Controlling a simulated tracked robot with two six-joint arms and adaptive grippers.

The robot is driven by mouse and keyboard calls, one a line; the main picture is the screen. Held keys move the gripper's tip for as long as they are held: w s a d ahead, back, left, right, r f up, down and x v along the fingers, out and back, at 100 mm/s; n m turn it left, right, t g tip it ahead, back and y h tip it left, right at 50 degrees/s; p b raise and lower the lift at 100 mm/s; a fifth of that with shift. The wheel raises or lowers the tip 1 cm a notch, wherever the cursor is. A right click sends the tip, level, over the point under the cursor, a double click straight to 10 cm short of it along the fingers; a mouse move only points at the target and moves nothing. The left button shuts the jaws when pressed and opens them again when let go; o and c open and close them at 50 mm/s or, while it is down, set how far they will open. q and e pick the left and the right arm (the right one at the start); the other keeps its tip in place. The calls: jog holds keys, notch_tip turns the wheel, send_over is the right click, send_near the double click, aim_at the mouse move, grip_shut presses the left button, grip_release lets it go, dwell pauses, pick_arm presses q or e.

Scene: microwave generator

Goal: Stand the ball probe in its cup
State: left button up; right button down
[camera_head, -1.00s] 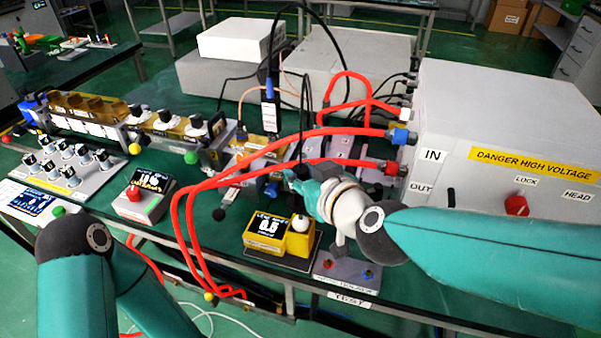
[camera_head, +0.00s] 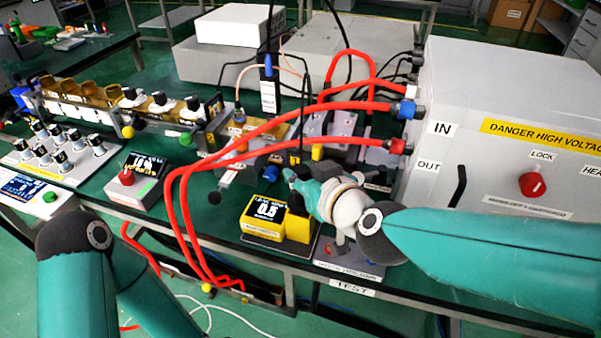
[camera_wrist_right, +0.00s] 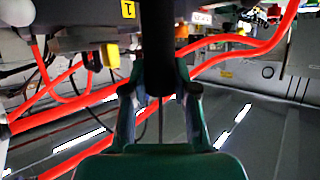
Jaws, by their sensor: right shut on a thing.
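My right gripper (camera_head: 298,180) is shut on the dark upright handle of the ball probe (camera_head: 303,130), above the yellow cup. In the right wrist view the black handle (camera_wrist_right: 157,50) stands between the two fingers (camera_wrist_right: 160,95). The yellow cup (camera_head: 298,230) stands beside the yellow meter (camera_head: 262,214), whose screen is lit. The probe's white ball does not show now; it seems to be down inside the cup, but I cannot see how deep. My left arm shows at the lower left, its gripper out of view.
Red hoses (camera_head: 240,140) loop close to my right gripper, to the left and behind. A large white high-voltage box (camera_head: 500,110) stands at the right. A grey test panel (camera_head: 345,262) lies under my right wrist. A small red-knob meter (camera_head: 140,185) stands left.

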jog(key=c, duration=0.8)
grip_release()
jog(key=v, duration=1.2)
